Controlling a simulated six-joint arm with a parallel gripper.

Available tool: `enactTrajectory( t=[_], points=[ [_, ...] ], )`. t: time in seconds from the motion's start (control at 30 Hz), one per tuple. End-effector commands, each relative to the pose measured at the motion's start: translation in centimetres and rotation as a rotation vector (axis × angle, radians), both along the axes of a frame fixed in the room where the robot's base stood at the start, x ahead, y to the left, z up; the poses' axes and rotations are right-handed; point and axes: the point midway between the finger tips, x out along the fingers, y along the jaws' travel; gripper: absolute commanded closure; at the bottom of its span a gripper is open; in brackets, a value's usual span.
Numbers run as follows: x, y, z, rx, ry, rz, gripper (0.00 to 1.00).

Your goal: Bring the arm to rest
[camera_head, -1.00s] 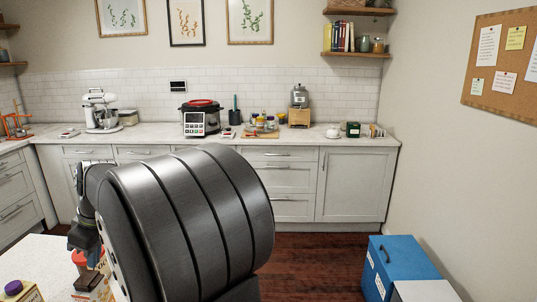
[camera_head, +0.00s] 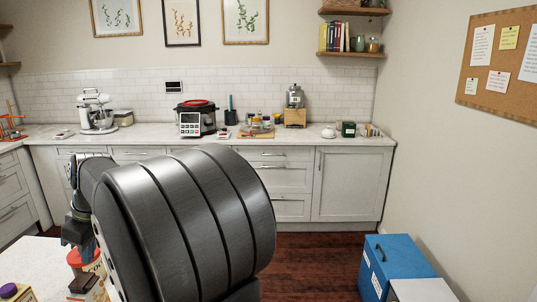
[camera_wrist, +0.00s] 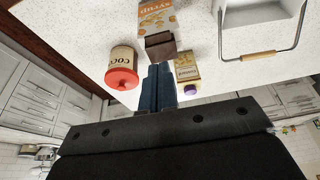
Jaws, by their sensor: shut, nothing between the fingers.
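My gripper (camera_wrist: 158,88) is in the wrist view, its two blue fingers together with nothing between them. It is over the white speckled table, close to a cocoa canister with a red lid (camera_wrist: 122,75) on its left and small cartons on its right. In the head view, my large dark arm link fills the lower middle, and the gripper end hangs at its left, above the table's edge. The fingertips are hard to make out there.
A blue box (camera_head: 385,262) stands on the floor.

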Motion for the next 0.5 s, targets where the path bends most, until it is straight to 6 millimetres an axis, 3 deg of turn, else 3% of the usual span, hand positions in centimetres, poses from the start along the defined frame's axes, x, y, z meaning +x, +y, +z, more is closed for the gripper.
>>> enactTrajectory(
  t=[0.3, 0.37, 0.5],
  points=[
    [-0.1, 0.3, -6.6, -0.004, 0.002, 0.001, 1.00],
    [0.0, 1.1, -5.3, -0.015, -0.001, 0.005, 1.00],
    [0.0, 1.6, -4.8, -0.117, 0.002, 0.007, 1.00]
  ],
)
